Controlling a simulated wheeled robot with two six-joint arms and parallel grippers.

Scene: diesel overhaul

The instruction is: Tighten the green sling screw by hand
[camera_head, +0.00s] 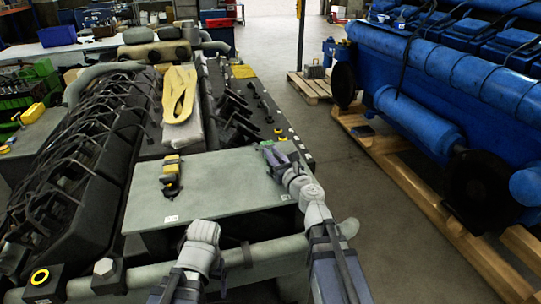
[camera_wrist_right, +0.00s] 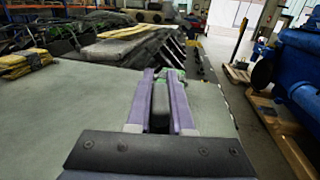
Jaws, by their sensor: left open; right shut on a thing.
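The green sling screw (camera_wrist_right: 178,75) shows only as small bits of green around the fingertips in the right wrist view. It also shows in the head view (camera_head: 282,138), at the far right part of the grey plate. My right gripper (camera_wrist_right: 162,77) has its purple fingers shut on the screw and hides most of it. In the head view my right gripper (camera_head: 270,148) reaches across the plate's right side. My left arm shows at the bottom of the head view, but its fingers are not in view.
The grey plate (camera_head: 230,190) carries a yellow and black item (camera_head: 172,175) on its left. A folded yellow sling (camera_head: 179,95) lies behind it. Black pipework (camera_head: 80,165) runs along the left. A blue engine (camera_head: 440,70) on wooden beams stands right, across open floor.

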